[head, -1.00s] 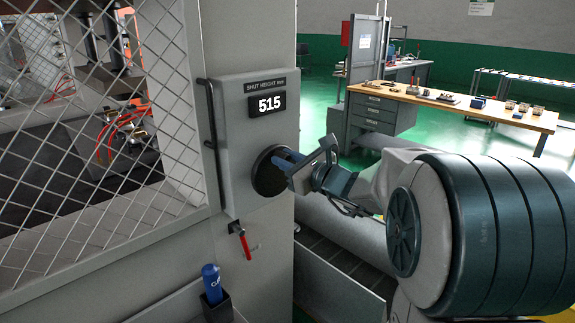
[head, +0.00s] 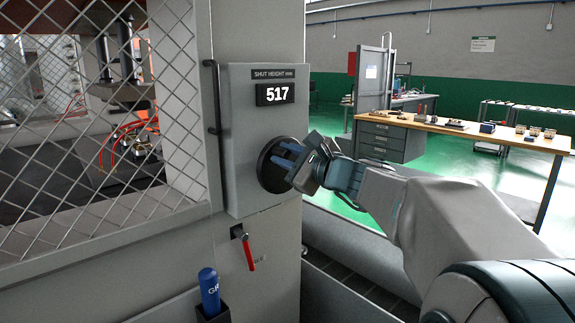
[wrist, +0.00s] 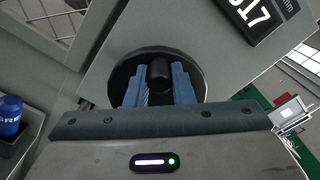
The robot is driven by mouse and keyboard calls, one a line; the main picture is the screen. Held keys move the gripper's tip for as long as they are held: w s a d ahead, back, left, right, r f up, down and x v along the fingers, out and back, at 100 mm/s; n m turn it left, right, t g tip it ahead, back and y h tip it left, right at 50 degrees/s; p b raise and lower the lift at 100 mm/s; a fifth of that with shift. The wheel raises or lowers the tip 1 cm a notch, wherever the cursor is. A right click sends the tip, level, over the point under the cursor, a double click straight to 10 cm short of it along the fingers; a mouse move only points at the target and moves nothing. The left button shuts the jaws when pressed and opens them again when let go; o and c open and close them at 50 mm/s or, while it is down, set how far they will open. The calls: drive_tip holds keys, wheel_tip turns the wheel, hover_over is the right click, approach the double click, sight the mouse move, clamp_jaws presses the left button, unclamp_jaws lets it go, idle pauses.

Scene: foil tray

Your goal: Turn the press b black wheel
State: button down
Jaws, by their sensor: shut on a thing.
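The black wheel (head: 269,172) sits on the front of the grey press panel (head: 240,135), below a display (head: 276,93) that reads 517 under the label SHUT HEIGHT mm. My gripper (head: 288,158) reaches in from the right, its blue fingers at the wheel. In the wrist view the two blue fingers (wrist: 160,88) stand on either side of a black knob (wrist: 160,74) on the wheel (wrist: 122,74) and are shut on it. The gripper body hides the lower part of the wheel in the wrist view.
A red-handled lever (head: 248,252) is below the panel. A blue cylinder (head: 210,290) stands in a dark holder at the bottom. A mesh guard (head: 100,130) is on the left. A wooden-topped workbench (head: 470,131) stands behind at right, with green floor around it.

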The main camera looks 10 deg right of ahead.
idle(0.4)
drive_tip(key=c, duration=1.3)
unclamp_jaws()
drive_tip(key=shift+o, duration=0.2)
drive_tip(key=shift+s, duration=0.1)
drive_tip(key=v, duration=1.3)
drive_tip(key=shift+s+d, duration=0.15)
drive_tip(key=shift+s, duration=0.2)
drive_tip(key=shift+f, duration=0.1)
